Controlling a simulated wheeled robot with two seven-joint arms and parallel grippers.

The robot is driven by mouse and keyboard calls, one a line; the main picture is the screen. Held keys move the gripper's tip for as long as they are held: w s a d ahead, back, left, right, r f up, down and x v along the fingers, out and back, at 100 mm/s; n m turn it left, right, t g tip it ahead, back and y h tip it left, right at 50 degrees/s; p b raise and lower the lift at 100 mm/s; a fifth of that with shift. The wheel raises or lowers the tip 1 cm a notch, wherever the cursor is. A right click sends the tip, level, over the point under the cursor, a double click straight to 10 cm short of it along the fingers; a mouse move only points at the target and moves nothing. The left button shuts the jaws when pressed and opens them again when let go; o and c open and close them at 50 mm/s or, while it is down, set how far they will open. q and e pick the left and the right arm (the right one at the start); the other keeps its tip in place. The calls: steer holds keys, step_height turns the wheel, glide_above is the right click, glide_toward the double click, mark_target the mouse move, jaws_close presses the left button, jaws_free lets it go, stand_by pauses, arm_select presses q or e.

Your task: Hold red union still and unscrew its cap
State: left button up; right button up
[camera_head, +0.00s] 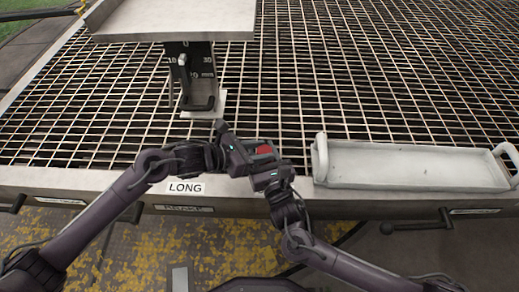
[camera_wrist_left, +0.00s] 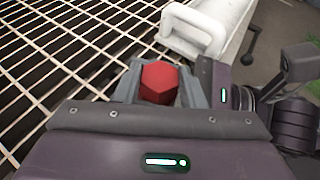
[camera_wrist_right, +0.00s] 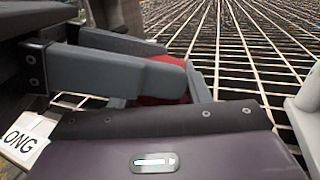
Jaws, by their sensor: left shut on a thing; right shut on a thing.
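The red union (camera_head: 264,150) is between my two grippers, above the front edge of the grating. In the left wrist view its red hexagonal part (camera_wrist_left: 160,82) sits between the fingers of my left gripper (camera_wrist_left: 160,90), which is shut on it. In the right wrist view a red part (camera_wrist_right: 160,84) shows behind and below a finger of my right gripper (camera_wrist_right: 175,82), which is shut on the union. Most of the union is hidden by the fingers. I cannot tell the cap apart from the body.
A white tray (camera_head: 415,183) with raised end handles stands on the grating to the right. A gauge stand (camera_head: 190,75) with a black hook is behind on the left, near a raised plate (camera_head: 175,33). A "LONG" label (camera_head: 185,188) marks the front rail. The middle grating is clear.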

arm_select(q)
steer(key=shift+s+d+n+t+y, duration=0.2)
steer(key=shift+n+t+y, duration=0.4)
steer(key=shift+n+t, duration=0.2)
arm_select(e)
steer(key=shift+f, duration=0.1)
arm_select(q)
steer(key=n+t+y, duration=0.2)
steer(key=n+y, duration=0.1)
steer(key=shift+d+n+t, duration=0.1)
steer(key=shift+n+t, duration=0.2)
steer(key=shift+t, duration=0.1)
steer(key=shift+s+n+y, duration=0.1)
steer(key=shift+n+y, duration=0.2)
steer(key=shift+y, duration=0.2)
jaws_close()
arm_select(e)
steer(key=shift+a, duration=0.1)
arm_select(q)
steer(key=shift+t, duration=0.3)
